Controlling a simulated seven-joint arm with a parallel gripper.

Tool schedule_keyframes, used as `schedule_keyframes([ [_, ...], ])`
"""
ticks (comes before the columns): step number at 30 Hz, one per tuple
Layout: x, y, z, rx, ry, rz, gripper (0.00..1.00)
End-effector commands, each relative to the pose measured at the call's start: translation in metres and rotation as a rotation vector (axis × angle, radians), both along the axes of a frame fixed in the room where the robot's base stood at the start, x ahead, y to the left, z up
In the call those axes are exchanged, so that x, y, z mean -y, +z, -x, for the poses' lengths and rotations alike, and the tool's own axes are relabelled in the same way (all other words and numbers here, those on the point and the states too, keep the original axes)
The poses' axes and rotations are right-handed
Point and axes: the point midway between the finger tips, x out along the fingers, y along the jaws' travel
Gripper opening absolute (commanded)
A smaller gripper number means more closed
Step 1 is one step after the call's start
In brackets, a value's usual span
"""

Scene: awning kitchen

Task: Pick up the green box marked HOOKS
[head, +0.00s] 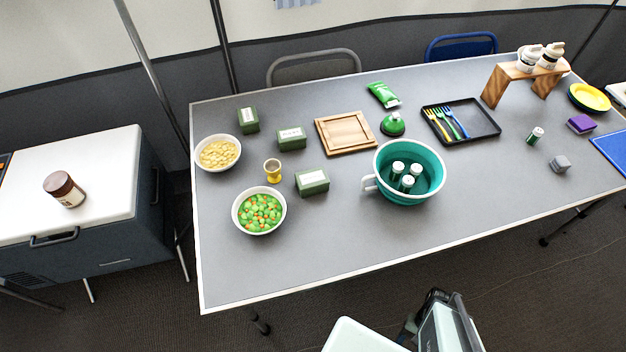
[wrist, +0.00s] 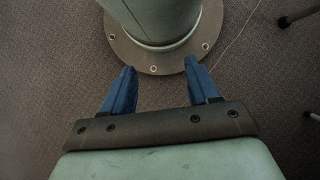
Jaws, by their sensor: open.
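Three green boxes with white labels stand on the grey table in the head view. One green box (head: 248,126) is at the back left, another green box (head: 292,143) is right of it, and a third green box (head: 313,187) is nearer the front. Their labels are too small to read, so I cannot tell which is marked HOOKS. My gripper (wrist: 159,75) shows in the wrist view with its two blue fingers apart and nothing between them. It points at the floor and my own base, away from the table. No box shows in the wrist view.
Around the boxes on the table (head: 300,255) are a bowl of beige pieces (head: 218,154), a bowl of peas and carrots (head: 260,214), a yellow-filled glass (head: 273,170), a wooden tray (head: 345,132) and a teal colander (head: 412,160). The front left of the table is clear.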

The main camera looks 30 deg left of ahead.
Motion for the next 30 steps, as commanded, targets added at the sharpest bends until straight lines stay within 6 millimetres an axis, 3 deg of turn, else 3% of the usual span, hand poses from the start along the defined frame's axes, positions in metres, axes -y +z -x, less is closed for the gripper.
schedule_keyframes([
  [7,0.000,0.000,0.000,0.000,0.000,0.000,0.61],
  [18,0.000,0.000,0.000,0.000,0.000,0.000,0.96],
  [26,0.001,-0.001,-0.002,0.005,-0.002,0.001,0.97],
  [30,0.009,-0.006,-0.027,0.056,-0.017,0.018,0.97],
])
